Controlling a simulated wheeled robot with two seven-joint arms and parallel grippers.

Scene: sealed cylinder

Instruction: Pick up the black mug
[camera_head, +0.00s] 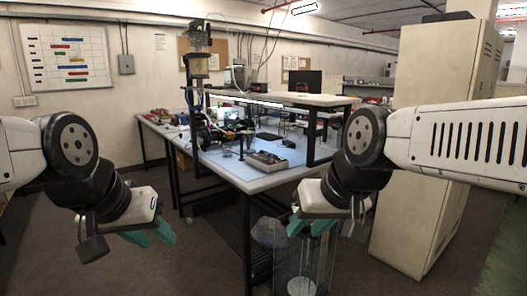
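I cannot clearly make out a black mug. A small dark item (288,143) lies on the blue-topped table, but it is too small to identify. My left gripper (150,238) hangs over the floor left of the table, its teal fingers apart and nothing between them. My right gripper (312,228) is in front of the table's right part, above a clear upright cylinder (318,262). Its teal fingers are apart and point down, with nothing visible between them. A pale round thing shows low in the cylinder.
The blue-topped table (232,172) carries a grey tray-like box (268,160), tools and equipment. A raised shelf (290,99) stands over its back. A tall beige cabinet (430,75) stands at right. The floor at left is clear.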

